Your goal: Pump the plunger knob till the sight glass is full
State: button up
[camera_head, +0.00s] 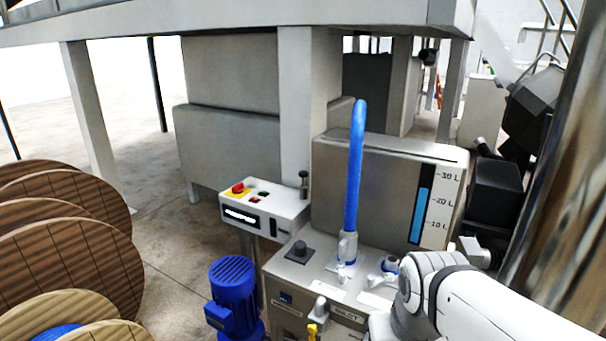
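A small dark plunger-like knob (303,178) stands upright at the right rear of the grey control box. A tall level gauge (421,205) on the grey tank, marked 10, 20 and 30 L, shows blue to a little above 20 L, with black above. A small dark vertical window (273,227) is on the control box's front; its level is too small to read. My white arm enters at lower right; my gripper's fingers do not show.
A blue hose (356,150) rises from a white fitting on the tank top. The control box (262,208) carries a red button on yellow. A blue motor (233,293) stands below. Wooden reels (70,260) fill the left. Steel posts and a platform edge (230,20) are overhead.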

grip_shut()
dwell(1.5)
